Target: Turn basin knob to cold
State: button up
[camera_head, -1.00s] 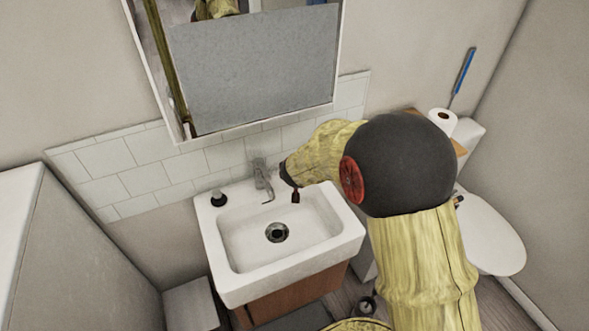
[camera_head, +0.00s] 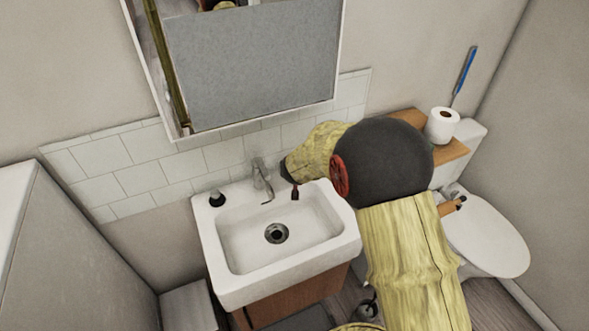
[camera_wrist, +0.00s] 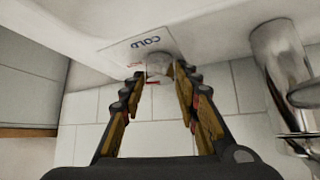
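The white basin (camera_head: 332,246) is in the middle of the head view, with a metal faucet (camera_head: 262,182) at its back edge. The wrist view shows the faucet (camera_wrist: 283,62) at the right and, beside it, a small pale knob (camera_wrist: 160,66) by a label reading COLD, which appears upside down. My gripper (camera_wrist: 161,76) has its fingers spread, with the knob between or just beyond the fingertips. I cannot tell whether they touch it.
A mirror cabinet (camera_head: 255,70) hangs above white tiles (camera_head: 140,178). A toilet (camera_head: 490,240) with a paper roll (camera_head: 441,125) on its wooden shelf is at the right. The basin bowl is clear.

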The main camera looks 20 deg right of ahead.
jog(key=c, duration=0.6)
jog(key=shift+c, duration=0.5)
jog(key=p, duration=0.3)
jog(key=shift+a+r+m, duration=0.1)
jog(key=shift+r+m, duration=0.1)
jog(key=shift+m, duration=0.2)
jog(key=shift+f+m+h+p, duration=0.2)
jog(key=shift+m+h+p, duration=0.25)
jog(key=shift+p, duration=0.25)
jog(key=o, duration=1)
jog(key=shift+o, duration=0.8)
jog(key=shift+r, duration=0.1)
jog(key=v, duration=1.1)
jog(key=shift+a+r, duration=0.2)
jog(key=shift+r, duration=0.15)
